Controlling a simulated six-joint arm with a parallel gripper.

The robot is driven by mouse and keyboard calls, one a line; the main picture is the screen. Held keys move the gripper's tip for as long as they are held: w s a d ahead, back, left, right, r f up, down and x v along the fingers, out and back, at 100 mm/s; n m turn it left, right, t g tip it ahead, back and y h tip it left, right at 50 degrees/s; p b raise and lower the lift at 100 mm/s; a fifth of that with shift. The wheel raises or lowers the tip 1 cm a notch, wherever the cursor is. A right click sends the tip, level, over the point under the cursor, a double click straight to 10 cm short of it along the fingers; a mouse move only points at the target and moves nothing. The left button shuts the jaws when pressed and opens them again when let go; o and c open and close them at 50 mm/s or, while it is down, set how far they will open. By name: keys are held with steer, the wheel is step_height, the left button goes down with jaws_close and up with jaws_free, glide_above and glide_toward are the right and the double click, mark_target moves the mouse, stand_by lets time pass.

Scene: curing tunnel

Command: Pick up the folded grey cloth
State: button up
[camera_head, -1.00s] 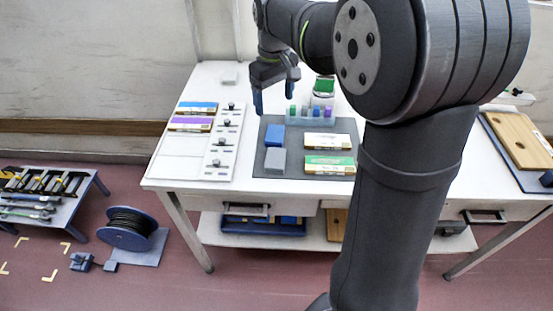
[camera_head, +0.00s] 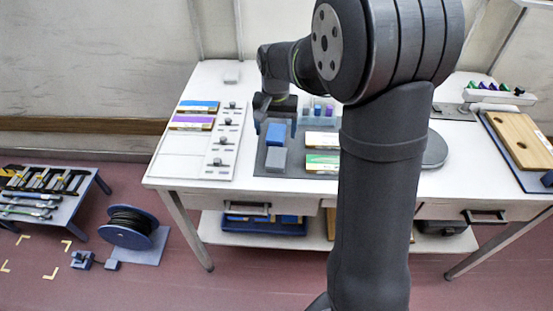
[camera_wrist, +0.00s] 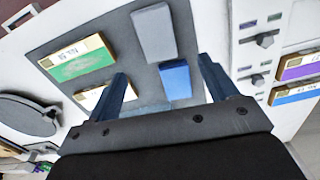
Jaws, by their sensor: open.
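A plain grey block-like piece, which looks like the folded grey cloth (camera_head: 275,160), lies on the dark grey mat (camera_head: 262,172). It also shows in the wrist view (camera_wrist: 154,33). A blue piece (camera_head: 276,134) of similar size lies just behind it on the mat and shows in the wrist view (camera_wrist: 175,80). My gripper (camera_head: 275,127) is open and empty, fingers pointing down over the back left part of the mat, around the blue piece as seen from the head. In the wrist view, my gripper (camera_wrist: 161,66) has the grey piece beyond its fingertips.
Two labelled boxes, white (camera_head: 322,139) and green (camera_head: 322,162), lie on the mat's right side, partly hidden by my arm. A white panel with knobs (camera_head: 225,150) stands left of the mat. A clear rack (camera_head: 318,122) stands behind. A wooden board (camera_head: 523,140) lies far right.

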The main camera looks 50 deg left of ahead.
glide_above(276, 157)
steer(key=f, duration=0.4)
steer(key=shift+w+a+f, duration=0.15)
steer(key=shift+w+a, duration=0.15)
steer(key=shift+a, duration=0.1)
steer(key=f, duration=0.2)
steer(key=d+f, duration=0.1)
steer(key=f, duration=0.1)
steer(key=shift+s+f, duration=0.1)
steer(key=shift+s, duration=0.15)
steer(key=shift+f, duration=0.5)
steer(key=shift+a, duration=0.1)
steer(key=c, duration=1.1)
